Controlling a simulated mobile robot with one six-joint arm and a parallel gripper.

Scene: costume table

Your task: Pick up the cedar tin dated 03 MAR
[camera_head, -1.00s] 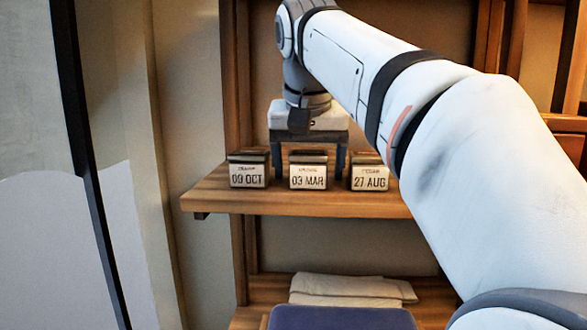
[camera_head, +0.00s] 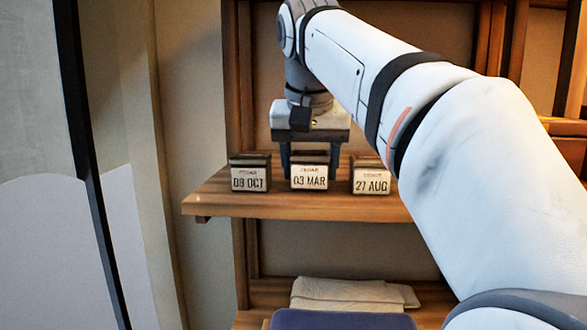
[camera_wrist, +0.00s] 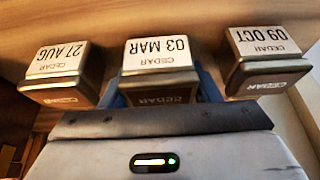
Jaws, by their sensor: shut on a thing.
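The cedar tin dated 03 MAR (camera_head: 309,178) is the middle of three small tins on the wooden shelf. It also shows at the middle of the wrist view (camera_wrist: 160,70), with its pale label reading CEDAR. My gripper (camera_head: 310,168) is behind it and shut on it, with a dark blue finger at each side.
The 09 OCT tin (camera_head: 249,177) stands close on the left and the 27 AUG tin (camera_head: 371,179) close on the right; both read CEDAR in the wrist view. The shelf (camera_head: 300,206) has a bare front edge. Folded cloth (camera_head: 345,293) lies below.

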